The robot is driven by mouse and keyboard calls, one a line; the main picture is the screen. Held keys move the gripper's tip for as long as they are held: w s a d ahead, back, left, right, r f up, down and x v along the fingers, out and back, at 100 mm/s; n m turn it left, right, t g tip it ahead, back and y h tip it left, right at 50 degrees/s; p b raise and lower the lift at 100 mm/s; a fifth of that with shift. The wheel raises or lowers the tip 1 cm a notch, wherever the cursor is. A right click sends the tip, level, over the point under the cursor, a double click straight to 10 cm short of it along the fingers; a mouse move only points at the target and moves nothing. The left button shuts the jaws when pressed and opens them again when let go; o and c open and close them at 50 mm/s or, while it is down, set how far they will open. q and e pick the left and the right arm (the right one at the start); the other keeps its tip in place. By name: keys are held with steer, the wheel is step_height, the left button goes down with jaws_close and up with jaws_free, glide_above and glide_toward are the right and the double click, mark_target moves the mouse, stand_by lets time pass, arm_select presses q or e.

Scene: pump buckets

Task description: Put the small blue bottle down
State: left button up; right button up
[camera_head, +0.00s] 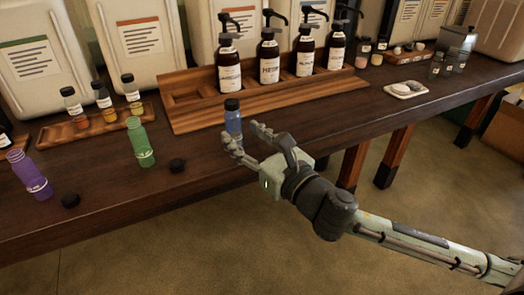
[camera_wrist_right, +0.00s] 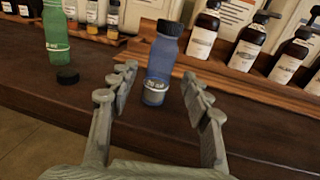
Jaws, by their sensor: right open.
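The small blue bottle (camera_head: 233,119) with a black cap stands upright on the dark wooden table (camera_head: 110,205), in front of the long wooden rack. My right gripper (camera_head: 243,140) is open, with its fingers on either side of the bottle in the head view. In the right wrist view the blue bottle (camera_wrist_right: 161,65) stands between the two spread fingers (camera_wrist_right: 160,95), with a visible space on each side. Its base appears to rest on the tabletop. My left gripper is not in view.
A green bottle (camera_head: 140,142) and a purple bottle (camera_head: 29,174) stand uncapped to the left, with black caps (camera_head: 177,165) near them. Pump bottles (camera_head: 269,60) stand in the wooden rack (camera_head: 200,121). The table's front edge is close below my right gripper.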

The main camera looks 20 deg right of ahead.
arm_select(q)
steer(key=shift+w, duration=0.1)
arm_select(e)
steer(key=v, duration=0.7)
